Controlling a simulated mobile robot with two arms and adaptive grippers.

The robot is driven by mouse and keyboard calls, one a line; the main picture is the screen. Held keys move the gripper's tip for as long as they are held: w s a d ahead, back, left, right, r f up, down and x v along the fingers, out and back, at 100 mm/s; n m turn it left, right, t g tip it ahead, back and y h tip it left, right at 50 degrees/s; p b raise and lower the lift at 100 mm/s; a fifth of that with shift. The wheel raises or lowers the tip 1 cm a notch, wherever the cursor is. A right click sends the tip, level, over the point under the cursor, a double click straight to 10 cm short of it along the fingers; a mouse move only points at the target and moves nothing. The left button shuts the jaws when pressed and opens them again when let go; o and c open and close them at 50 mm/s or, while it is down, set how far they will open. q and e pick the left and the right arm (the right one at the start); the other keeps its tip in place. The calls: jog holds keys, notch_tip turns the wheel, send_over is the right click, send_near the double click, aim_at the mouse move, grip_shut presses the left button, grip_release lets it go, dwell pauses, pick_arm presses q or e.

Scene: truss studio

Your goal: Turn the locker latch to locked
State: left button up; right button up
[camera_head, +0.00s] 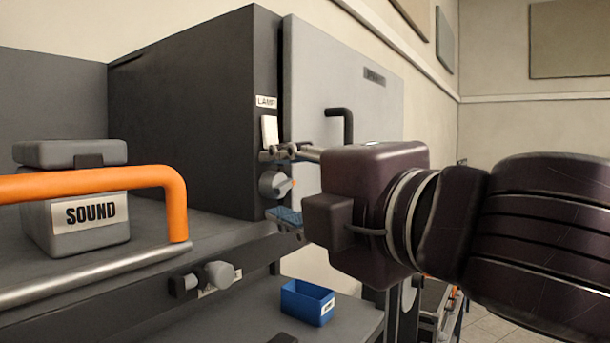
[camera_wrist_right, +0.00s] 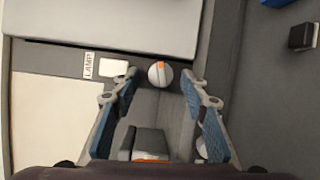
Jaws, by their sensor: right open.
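The dark grey locker (camera_head: 190,110) stands on a shelf, with a light grey door (camera_head: 310,75) that has a black handle (camera_head: 343,115). On its narrow front strip is a round grey latch knob (camera_head: 272,184) with an orange mark. The knob also shows in the right wrist view (camera_wrist_right: 158,76), its orange mark near the rim. My right gripper (camera_head: 286,184) is open in front of the knob, one finger above and one below in the head view. In the wrist view its blue-padded fingers (camera_wrist_right: 162,92) lie either side of the knob; contact cannot be told. My left gripper is out of view.
A LAMP label (camera_head: 266,101) and white switch plate (camera_head: 269,131) sit just above the knob. A grey SOUND case (camera_head: 75,240) and orange bar (camera_head: 90,183) are at left. Another grey knob (camera_head: 218,274) and a blue bin (camera_head: 300,303) are lower down.

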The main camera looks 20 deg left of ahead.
jog(key=shift+w+d, duration=0.1)
jog(key=shift+d, duration=0.15)
jog(key=shift+c, duration=0.5)
